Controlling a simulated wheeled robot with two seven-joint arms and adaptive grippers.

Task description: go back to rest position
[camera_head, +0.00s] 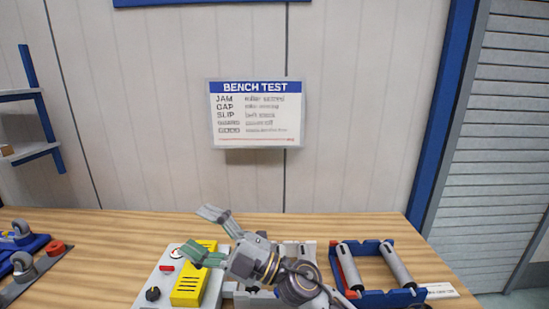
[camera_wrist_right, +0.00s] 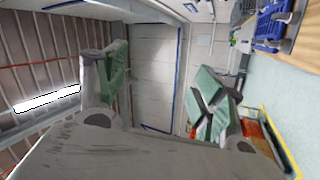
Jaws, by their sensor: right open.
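My right gripper (camera_head: 205,234) shows in the head view above the wooden bench, in front of a grey panel with a yellow block. Its two green-padded fingers are spread apart with nothing between them. In the right wrist view the same open fingers (camera_wrist_right: 165,88) frame only the far wall and ceiling. The right arm comes in from the bottom of the head view and hides part of the bench fixtures. My left gripper does not show in either view.
The wooden bench (camera_head: 110,228) holds a grey panel (camera_head: 150,280) with a yellow block (camera_head: 187,288), a blue frame with grey rollers (camera_head: 350,266) at right, and blue parts with wheels (camera_head: 22,262) at far left. A BENCH TEST sign (camera_head: 256,114) hangs on the wall behind.

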